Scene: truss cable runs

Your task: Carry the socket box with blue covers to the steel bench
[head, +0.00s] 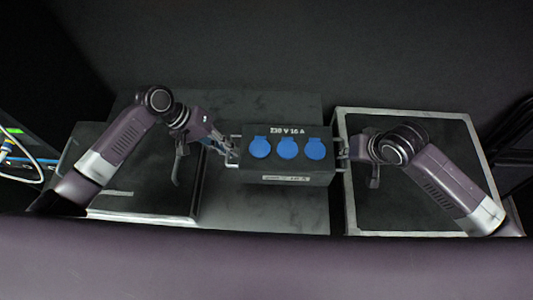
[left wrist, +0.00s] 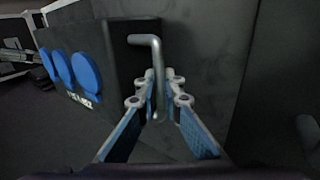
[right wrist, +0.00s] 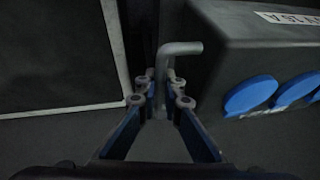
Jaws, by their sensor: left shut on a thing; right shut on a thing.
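The socket box (head: 287,172) is a dark box with three round blue covers and a metal handle at each end. My left gripper (head: 232,155) is shut on its left handle, and my right gripper (head: 343,152) is shut on its right handle. In the left wrist view the bent handle (left wrist: 158,70) stands between the fingers (left wrist: 160,95). In the right wrist view the other handle (right wrist: 162,75) stands between the fingers (right wrist: 161,100). The box looks roughly level. I cannot tell which surface is the steel bench, nor whether the box touches the grey surface (head: 305,213) around it.
A dark panel with a light frame (head: 433,230) lies at the right, under my right arm. Another dark flat case (head: 150,196) lies at the left. A lit screen with cables (head: 14,150) is at the far left edge. Black loops show at the far right.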

